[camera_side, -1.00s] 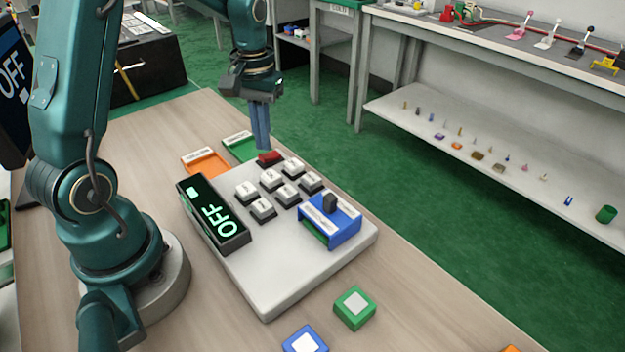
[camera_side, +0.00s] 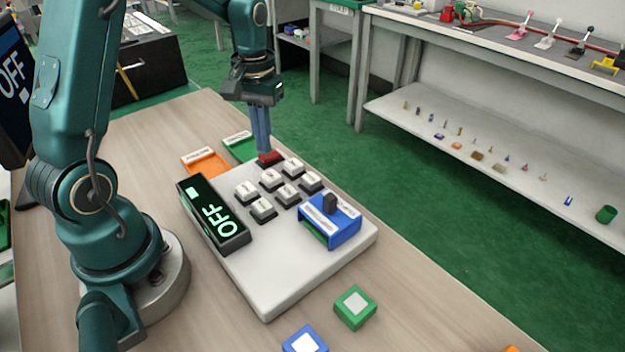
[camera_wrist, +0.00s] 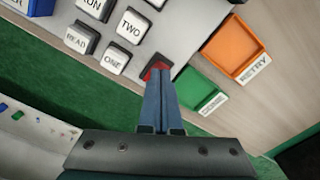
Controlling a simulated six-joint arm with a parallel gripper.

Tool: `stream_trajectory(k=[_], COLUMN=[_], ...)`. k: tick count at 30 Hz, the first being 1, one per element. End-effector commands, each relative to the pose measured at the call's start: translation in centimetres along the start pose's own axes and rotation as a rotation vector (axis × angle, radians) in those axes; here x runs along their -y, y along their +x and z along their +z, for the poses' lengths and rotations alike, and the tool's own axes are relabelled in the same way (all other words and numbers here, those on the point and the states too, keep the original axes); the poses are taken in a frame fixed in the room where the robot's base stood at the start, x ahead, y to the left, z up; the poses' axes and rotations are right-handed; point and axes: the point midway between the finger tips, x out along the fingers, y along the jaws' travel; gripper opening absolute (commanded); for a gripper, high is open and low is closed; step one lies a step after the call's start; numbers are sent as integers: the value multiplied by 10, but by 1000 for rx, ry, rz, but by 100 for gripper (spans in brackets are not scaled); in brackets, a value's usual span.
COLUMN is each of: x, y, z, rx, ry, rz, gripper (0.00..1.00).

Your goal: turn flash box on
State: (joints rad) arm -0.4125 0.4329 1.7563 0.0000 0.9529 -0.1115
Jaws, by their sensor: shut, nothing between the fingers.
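An orange tray (camera_side: 207,165) and a green tray (camera_side: 241,148) lie just beyond the panel. A green block (camera_side: 355,307) and a blue block (camera_side: 304,341) lie in front. A screen (camera_side: 14,75) at the left also reads OFF. The table's right edge is close to the panel.

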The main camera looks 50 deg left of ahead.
Motion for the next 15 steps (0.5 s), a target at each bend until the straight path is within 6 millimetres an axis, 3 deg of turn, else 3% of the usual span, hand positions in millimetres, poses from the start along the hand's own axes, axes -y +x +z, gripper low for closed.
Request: stream_trajectory(k=[15], x=[0], y=[8], z=[0], rx=[1], ry=[0], rz=[0], gripper=[0])
